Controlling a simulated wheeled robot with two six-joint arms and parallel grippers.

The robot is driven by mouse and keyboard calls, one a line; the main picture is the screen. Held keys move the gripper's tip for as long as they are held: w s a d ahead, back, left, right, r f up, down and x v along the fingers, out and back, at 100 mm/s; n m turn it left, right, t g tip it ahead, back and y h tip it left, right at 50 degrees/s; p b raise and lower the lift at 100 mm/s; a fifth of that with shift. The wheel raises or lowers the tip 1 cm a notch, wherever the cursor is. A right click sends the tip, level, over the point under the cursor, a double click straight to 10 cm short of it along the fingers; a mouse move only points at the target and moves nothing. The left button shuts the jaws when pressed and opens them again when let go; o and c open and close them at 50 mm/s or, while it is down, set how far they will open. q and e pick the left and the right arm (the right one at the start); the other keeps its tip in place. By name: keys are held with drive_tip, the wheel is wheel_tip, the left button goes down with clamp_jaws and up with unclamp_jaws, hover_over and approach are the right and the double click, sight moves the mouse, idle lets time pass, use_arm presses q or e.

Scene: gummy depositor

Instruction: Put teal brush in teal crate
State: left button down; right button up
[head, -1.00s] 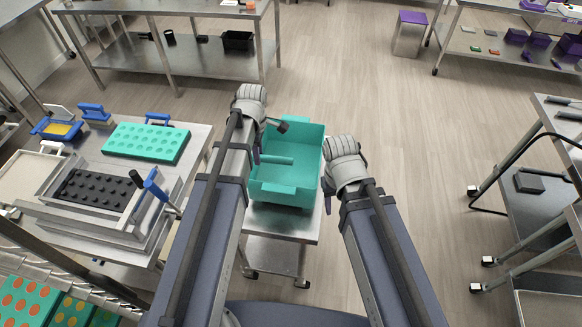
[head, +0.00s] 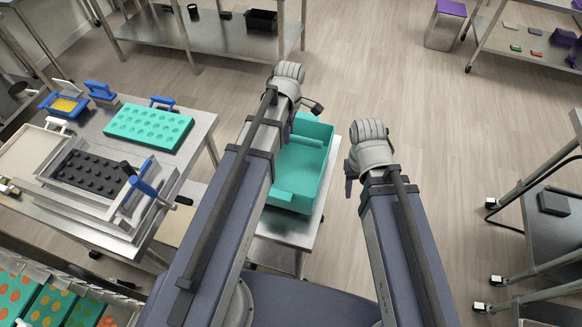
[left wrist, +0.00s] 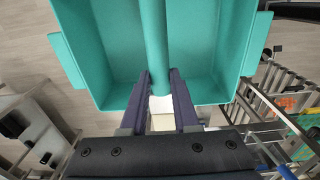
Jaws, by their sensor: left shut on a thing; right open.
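The teal crate (head: 322,160) stands on a small metal cart, partly covered by my left arm in the head view. It also shows in the left wrist view (left wrist: 222,50), open towards the camera. My left gripper (head: 287,132) is at the crate's left side. In the left wrist view my left gripper (left wrist: 160,82) is shut on the teal brush (left wrist: 154,35), whose handle reaches over the crate's inside. A white patch shows between the fingers; I cannot tell if it is the brush. My right gripper (head: 350,182) is open and empty, right of the crate.
The small metal cart (head: 285,228) carries the crate. A metal table (head: 198,130) at left holds a teal mould (head: 150,127), a black mould and blue-handled tools. A shelf table (head: 170,35) stands behind. Open floor lies beyond and right of the crate.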

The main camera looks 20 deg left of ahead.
sight(289, 171)
use_arm(q)
wheel_tip(289, 171, down, 18)
drive_tip(key=b, duration=1.7)
drive_tip(key=shift+r, duration=0.2)
drive_tip(key=shift+f, duration=0.15)
drive_tip(key=c, duration=0.7)
unclamp_jaws()
drive_tip(key=shift+o, duration=0.2)
wheel_tip(289, 171, up, 12)
drive_tip(key=p, duration=1.2)
drive_tip(key=shift+d+r, duration=0.15)
drive_tip(key=shift+r, duration=0.05)
